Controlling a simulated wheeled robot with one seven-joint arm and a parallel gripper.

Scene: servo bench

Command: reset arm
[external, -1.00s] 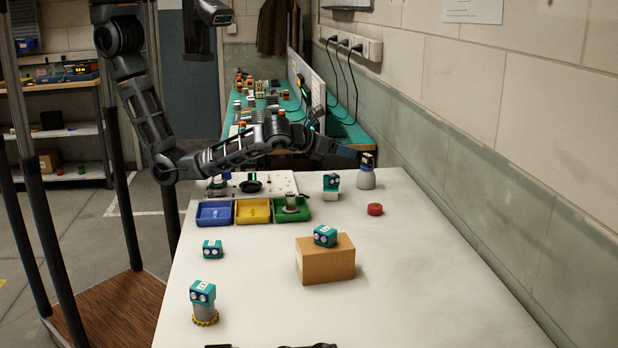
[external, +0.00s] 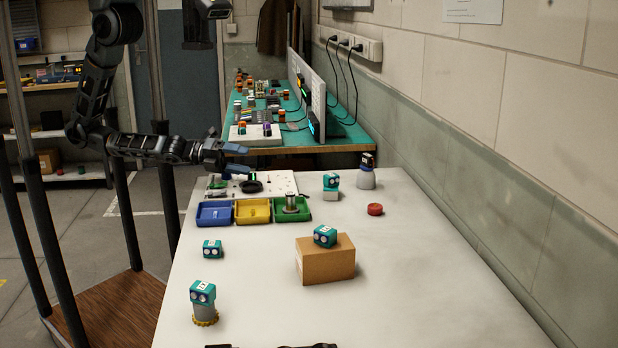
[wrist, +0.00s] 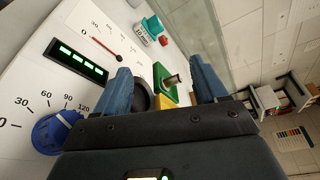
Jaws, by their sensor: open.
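My gripper (external: 238,160) is open and empty above the back left of the white table, over the white panel (external: 284,182). In the wrist view its two blue fingers (wrist: 163,84) are spread wide, with nothing held between them. A black servo (external: 368,159) sits on a grey cone-shaped stand (external: 366,180) at the back right, well apart from my gripper. Teal servos sit on a white block (external: 331,181), on a cardboard box (external: 325,235), on the bare table (external: 212,249) and on a grey post with a yellow toothed base (external: 203,291).
Blue (external: 214,213), yellow (external: 252,211) and green (external: 279,215) bins stand in front of the panel; a metal spool (external: 291,202) is in the green one. A red cap (external: 375,209) lies further right. The wall (external: 470,150) bounds the right side. The table's right front is clear.

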